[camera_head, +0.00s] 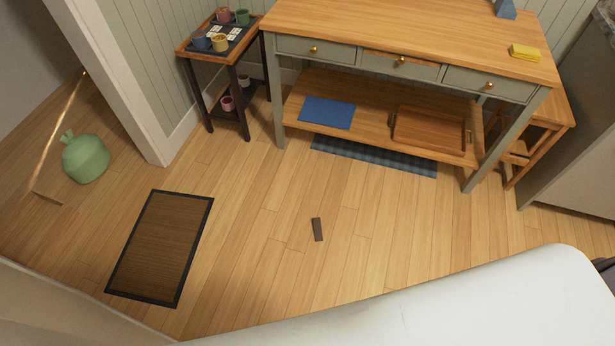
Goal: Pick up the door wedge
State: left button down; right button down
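A small dark brown block that looks like the door wedge (317,229) lies flat on the wooden floor near the middle of the view. Nothing touches it, and bare floorboards surround it. Neither of my grippers shows in the head view.
A dark-edged brown doormat (158,248) lies left of the wedge. A table (420,22) with drawers and a lower shelf stands behind it, with a blue checked rug (372,157) underneath. A side table with cups (220,42) and a green bag (85,158) are farther left.

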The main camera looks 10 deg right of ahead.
aim_at(316, 224)
jog(key=z, duration=0.5)
jog(key=l+u, duration=0.1)
jog(key=u, duration=0.3)
jog(key=i+l+u, duration=0.15)
jog(key=l+u, duration=0.25)
jog(key=i+l+u, duration=0.1)
jog(key=u, duration=0.3)
jog(key=l+u, duration=0.4)
